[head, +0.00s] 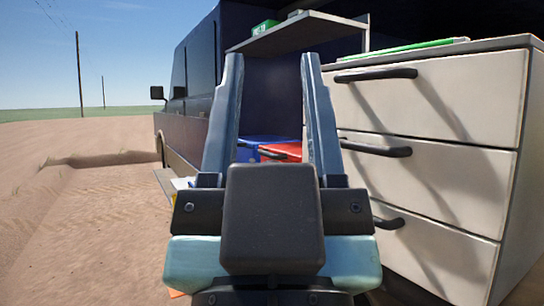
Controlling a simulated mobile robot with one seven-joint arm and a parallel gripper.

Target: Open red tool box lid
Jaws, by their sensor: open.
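My right finger and the gripper body hide the rest. I cannot tell from this view whether its lid is raised. My gripper (271,75) is open and empty, its two fingers pointing up and forward, apart from the tool box.
A blue box (249,150) sits left of the red one. A white drawer cabinet (432,100) with black handles stands close on the right. A shelf (290,34) with a green box (265,27) is above. A dark vehicle (196,80) stands behind; open dirt lies left.

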